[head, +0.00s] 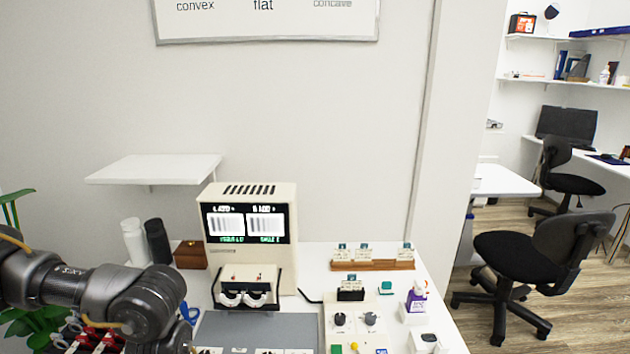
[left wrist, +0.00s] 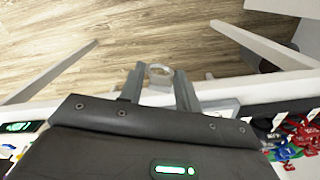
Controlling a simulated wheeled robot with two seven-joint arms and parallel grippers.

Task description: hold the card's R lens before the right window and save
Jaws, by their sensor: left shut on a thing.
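The cream test machine (head: 228,262) stands against the wall, its lit screen (head: 244,222) showing two striped panels. Below the screen is a viewer (head: 246,284) with two round windows side by side; nothing is seen in front of the right one. A black holder with a small card (head: 351,289) stands right of the machine. My left gripper (left wrist: 160,76) is shut on a small pale ring-shaped lens (left wrist: 159,71), seen above wooden floor in the left wrist view. In the head view my left arm bends down at lower left and its gripper is hidden. My right gripper is not in view.
A wooden rack (head: 373,265) with several labelled lenses stands at the table's back right. A knob panel (head: 356,330), a purple-labelled bottle (head: 417,300) and a wooden box (head: 190,256) are nearby. The grey mat (head: 258,328) has bare room before the viewer.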

